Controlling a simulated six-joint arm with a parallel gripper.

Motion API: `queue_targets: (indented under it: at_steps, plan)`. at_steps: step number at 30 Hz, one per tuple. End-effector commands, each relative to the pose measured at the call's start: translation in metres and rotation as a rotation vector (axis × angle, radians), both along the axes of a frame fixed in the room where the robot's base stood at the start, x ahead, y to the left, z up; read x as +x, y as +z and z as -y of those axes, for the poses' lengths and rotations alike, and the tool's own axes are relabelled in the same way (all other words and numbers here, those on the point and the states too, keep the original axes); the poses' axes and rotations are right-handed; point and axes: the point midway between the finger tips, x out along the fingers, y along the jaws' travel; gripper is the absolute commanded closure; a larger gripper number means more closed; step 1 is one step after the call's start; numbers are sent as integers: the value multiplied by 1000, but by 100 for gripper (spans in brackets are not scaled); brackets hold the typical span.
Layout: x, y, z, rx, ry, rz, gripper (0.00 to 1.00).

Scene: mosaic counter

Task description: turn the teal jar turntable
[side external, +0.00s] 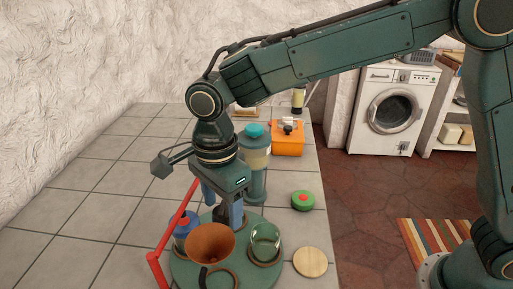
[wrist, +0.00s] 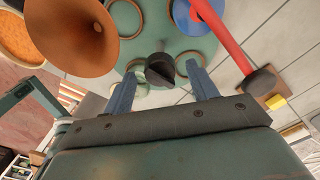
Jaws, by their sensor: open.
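The teal turntable (side external: 183,272) sits on the tiled counter and also fills the upper middle of the wrist view (wrist: 205,52). It bears a brown funnel-shaped bowl (side external: 208,243), a blue jar (side external: 181,232), a clear green glass (side external: 265,238) and several raised rings. My gripper (side external: 222,208) points down over the turntable, with its blue fingers apart. In the wrist view, a dark knob (wrist: 160,70) on the turntable appears between the open fingertips. I cannot tell whether either finger touches it. In the side view my fingers partly hide the knob.
A red bar (side external: 174,223) slants up close left of my gripper, passing the blue jar. A teal-lidded canister (side external: 256,160) stands behind my gripper. A green-and-red disc (side external: 303,200), wooden disc (side external: 311,263) and orange box (side external: 288,143) lie at right. The left counter is clear.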

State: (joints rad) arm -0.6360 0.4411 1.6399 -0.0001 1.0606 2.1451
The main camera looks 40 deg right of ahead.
Motion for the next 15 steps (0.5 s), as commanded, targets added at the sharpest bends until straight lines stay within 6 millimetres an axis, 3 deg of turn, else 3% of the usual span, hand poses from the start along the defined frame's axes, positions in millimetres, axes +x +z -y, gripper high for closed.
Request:
queue_targets:
  at_steps: [15]
  plan:
    - [0,0,0,0,334,0,42]
